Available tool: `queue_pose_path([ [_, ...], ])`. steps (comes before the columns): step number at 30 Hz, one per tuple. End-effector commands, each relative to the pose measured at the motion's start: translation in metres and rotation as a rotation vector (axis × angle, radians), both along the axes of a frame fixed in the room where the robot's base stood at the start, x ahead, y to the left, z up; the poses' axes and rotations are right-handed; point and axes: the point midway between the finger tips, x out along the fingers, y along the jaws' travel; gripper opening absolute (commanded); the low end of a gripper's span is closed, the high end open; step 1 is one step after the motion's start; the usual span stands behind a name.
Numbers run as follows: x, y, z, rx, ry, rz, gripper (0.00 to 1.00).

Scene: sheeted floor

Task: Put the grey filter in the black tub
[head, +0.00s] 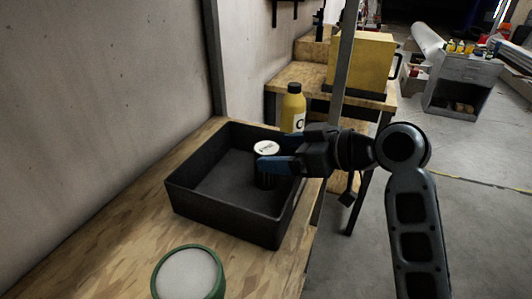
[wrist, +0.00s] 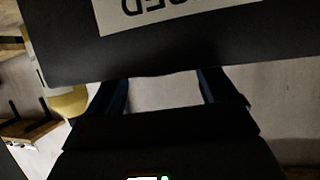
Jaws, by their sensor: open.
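A dark cylinder with a pale lettered top (head: 266,148), which I take for the grey filter, is upright inside the black tub (head: 222,215). The tub stands on the wooden bench. My gripper (head: 277,162) reaches in from the right over the tub's right rim. Its blue fingers are open, at the cylinder's upper part. Contact with the cylinder and with the tub floor cannot be told.
A green-rimmed round item with a pale top (head: 188,274) stands on the bench in front of the tub. A yellow bottle (head: 293,110) is behind the tub; it also shows in the wrist view (wrist: 68,102). A yellow box (head: 361,63) sits on a farther table.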

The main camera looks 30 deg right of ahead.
Motion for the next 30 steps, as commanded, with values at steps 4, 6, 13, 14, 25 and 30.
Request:
queue_pose_path([
  [4, -0.025, -0.013, 0.011, -0.001, -0.003, -0.002, 0.86],
  [6, -0.034, -0.017, 0.016, -0.002, -0.002, -0.001, 0.86],
  [13, -0.052, -0.025, 0.024, 0.0, -0.001, 0.001, 0.86],
  [14, -0.053, -0.026, 0.024, 0.0, -0.001, 0.001, 0.86],
  [25, -0.054, -0.026, 0.025, 0.0, 0.0, 0.001, 0.86],
  [30, -0.054, -0.026, 0.025, 0.0, 0.0, 0.001, 0.86],
])
